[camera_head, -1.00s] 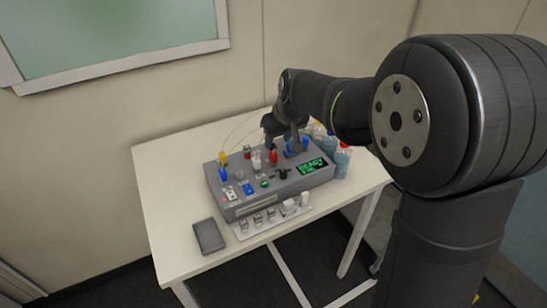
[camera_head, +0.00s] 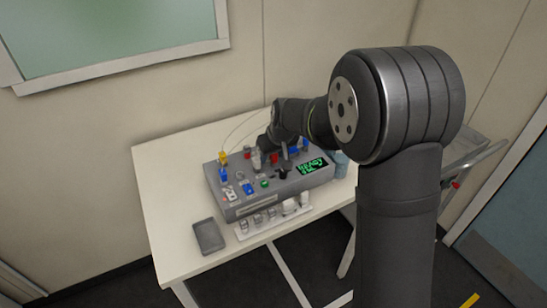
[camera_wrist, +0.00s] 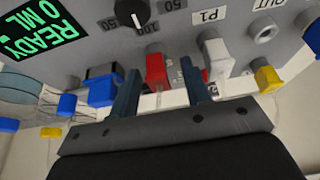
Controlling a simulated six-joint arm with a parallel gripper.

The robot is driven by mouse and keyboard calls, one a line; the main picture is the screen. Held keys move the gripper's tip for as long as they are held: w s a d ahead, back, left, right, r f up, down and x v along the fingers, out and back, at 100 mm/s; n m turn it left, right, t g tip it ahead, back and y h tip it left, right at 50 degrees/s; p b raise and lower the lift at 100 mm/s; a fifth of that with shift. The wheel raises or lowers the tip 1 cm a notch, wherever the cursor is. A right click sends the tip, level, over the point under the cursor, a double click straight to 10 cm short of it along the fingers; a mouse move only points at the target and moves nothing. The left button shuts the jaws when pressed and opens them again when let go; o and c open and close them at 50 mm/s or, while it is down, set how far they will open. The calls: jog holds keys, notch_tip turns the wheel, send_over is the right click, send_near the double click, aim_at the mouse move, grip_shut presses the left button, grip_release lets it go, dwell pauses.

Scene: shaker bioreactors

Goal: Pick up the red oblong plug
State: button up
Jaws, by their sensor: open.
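The red oblong plug (camera_wrist: 156,68) stands out of the grey panel in the wrist view, between my gripper's two dark fingers. It also shows in the head view (camera_head: 274,158), partly covered by my gripper (camera_head: 274,152). My gripper (camera_wrist: 157,72) is open, with one finger left of the plug and one right of it. Gaps show on both sides, wider on the right. I cannot tell how deep the fingers reach along the plug.
A white plug (camera_wrist: 216,52) sits just right of the right finger, and a blue plug (camera_wrist: 101,90) is close by the left finger. A yellow plug (camera_wrist: 267,79) is farther right. A black knob (camera_wrist: 132,14) and green display (camera_wrist: 42,30) are on the panel. A grey tray (camera_head: 208,236) lies on the table.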

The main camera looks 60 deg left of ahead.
grip_shut()
jog(key=shift+r, duration=0.1)
